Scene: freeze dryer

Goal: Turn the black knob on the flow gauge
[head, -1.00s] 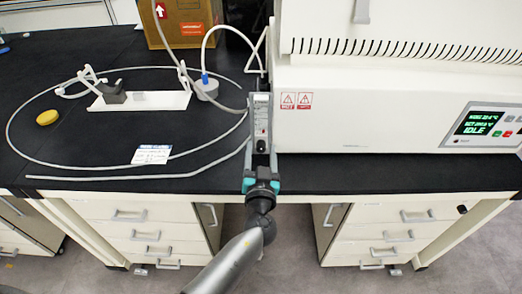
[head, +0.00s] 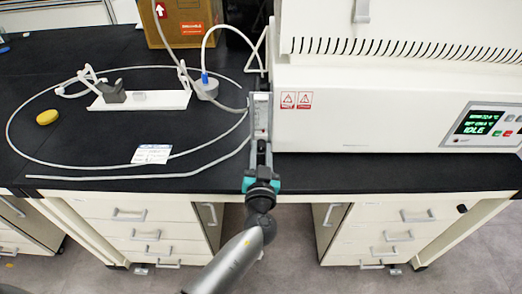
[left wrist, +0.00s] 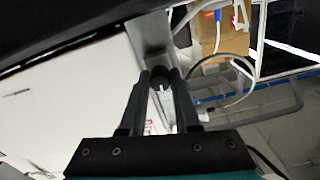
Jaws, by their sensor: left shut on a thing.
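The flow gauge (head: 261,113) is a narrow upright grey piece with a pale window, at the left front corner of the white machine in the head view. Its black knob (left wrist: 160,76) shows between my fingertips in the left wrist view, as a dark round end. My left gripper (head: 260,146) reaches up from the front edge of the bench to the lower end of the gauge. It also shows in the left wrist view (left wrist: 161,80), with both fingers shut on the knob. In the head view the fingers mostly hide the knob. My right gripper is not in view.
The white machine (head: 370,115) with its lit display (head: 484,122) stands right of the gauge. Left on the black bench (head: 85,130) are a looped grey tube (head: 60,166), a white stand (head: 140,101), a yellow disc (head: 47,117) and a paper label (head: 152,154). A cardboard box (head: 184,22) stands behind.

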